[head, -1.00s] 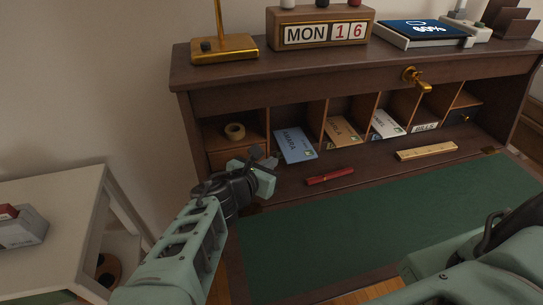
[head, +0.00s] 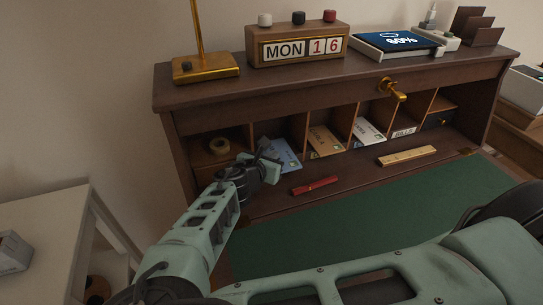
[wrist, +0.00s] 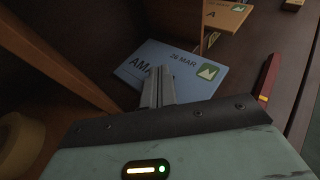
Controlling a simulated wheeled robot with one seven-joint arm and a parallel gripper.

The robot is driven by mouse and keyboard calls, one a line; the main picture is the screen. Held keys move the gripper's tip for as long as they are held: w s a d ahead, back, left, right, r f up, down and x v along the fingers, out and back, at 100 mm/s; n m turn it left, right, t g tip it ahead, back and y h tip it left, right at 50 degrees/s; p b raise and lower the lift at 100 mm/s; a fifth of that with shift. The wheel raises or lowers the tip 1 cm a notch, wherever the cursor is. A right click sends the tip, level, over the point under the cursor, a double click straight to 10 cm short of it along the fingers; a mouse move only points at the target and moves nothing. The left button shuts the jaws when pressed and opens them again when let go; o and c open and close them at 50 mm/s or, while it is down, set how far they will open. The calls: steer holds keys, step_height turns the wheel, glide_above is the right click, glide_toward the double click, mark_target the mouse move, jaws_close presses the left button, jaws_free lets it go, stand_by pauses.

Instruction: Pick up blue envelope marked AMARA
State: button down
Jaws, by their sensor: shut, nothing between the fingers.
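In the wrist view the envelope (wrist: 190,72) lies ahead of the fingers, with "AMA", "26 MAR" and a green stamp showing; the rest of the name is hidden. My gripper (head: 268,152) is at the mouth of that pigeonhole. In the wrist view its fingers (wrist: 158,78) are together, overlapping the envelope's lower left part. Nothing is between them. I cannot tell whether the fingertips touch the envelope.
A tape roll (head: 219,146) sits in the left one. The green desk mat (head: 370,215) is clear.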

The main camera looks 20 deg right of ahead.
steer(key=shift+s+f, duration=0.15)
steer(key=shift+f, duration=0.2)
steer(key=shift+s+a+p, duration=0.3)
steer(key=shift+s+a, duration=0.8)
steer(key=shift+a, duration=0.1)
steer(key=shift+r+p, duration=0.9)
steer(key=shift+w+d, duration=0.1)
steer(key=shift+w, duration=0.1)
